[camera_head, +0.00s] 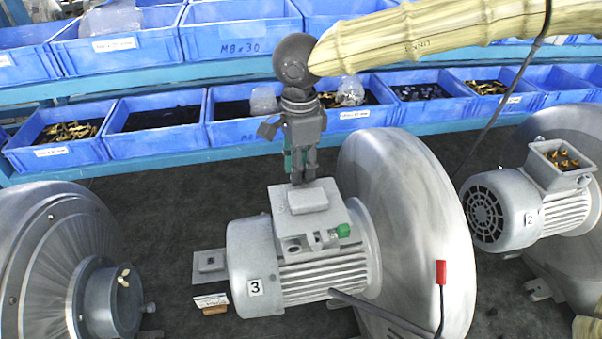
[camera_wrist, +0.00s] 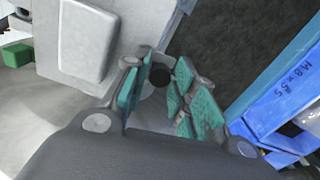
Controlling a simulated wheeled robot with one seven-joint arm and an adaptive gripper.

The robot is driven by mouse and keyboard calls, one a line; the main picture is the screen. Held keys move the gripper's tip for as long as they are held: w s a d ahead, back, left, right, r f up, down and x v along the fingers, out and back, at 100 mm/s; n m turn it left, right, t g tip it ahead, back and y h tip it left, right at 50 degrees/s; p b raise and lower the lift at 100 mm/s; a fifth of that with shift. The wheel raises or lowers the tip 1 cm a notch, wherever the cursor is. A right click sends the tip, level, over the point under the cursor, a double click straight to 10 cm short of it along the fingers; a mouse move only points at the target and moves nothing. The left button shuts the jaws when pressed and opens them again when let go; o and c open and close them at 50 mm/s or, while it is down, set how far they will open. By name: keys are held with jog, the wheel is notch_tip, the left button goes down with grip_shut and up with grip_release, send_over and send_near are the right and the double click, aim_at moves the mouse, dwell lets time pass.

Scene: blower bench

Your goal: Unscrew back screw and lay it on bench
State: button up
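A blower motor marked 3 (camera_head: 318,283) stands on the bench with a grey terminal box (camera_head: 309,203) on top. My gripper (camera_head: 302,176) points down at the back of this box. In the wrist view, a dark round screw head (camera_wrist: 160,77) shows between the green-padded fingers of my gripper (camera_wrist: 161,88). The fingers are apart, with a gap on both sides of the screw head visible. The screw's shaft is hidden. In the head view the back screw is hidden behind the box and fingers.
Another blower (camera_head: 60,260) stands at left, and blower motor 2 (camera_head: 528,207) at right. Blue bins (camera_head: 158,140) line the shelves behind.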

jog(key=m, duration=0.3)
jog(key=shift+m, duration=0.4)
jog(key=m, duration=0.3)
jog(key=shift+m, duration=0.3)
jog(key=m, duration=0.6)
grip_shut()
jog(key=n, duration=0.5)
jog(key=shift+n, duration=0.4)
jog(key=n, duration=1.2)
jog(key=shift+n, duration=0.4)
jog(key=n, duration=0.6)
